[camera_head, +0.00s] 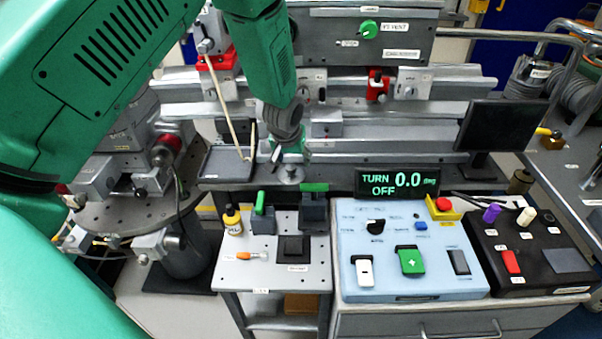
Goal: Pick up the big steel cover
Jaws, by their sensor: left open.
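My left gripper (284,157) hangs from my green arm, pointing down just above and behind the disc. It is open with nothing between its fingers, and they partly hide the area behind the disc. I cannot tell whether a fingertip touches the disc. My right gripper is not in view.
A dark tray (226,166) lies left of the disc. A readout showing 0.0 (397,183) stands to its right. In front, a perforated plate (262,272) holds clamps, a yellow bottle (232,220) and an orange-handled tool. A blue control panel (410,250) and black monitor (500,127) are right.

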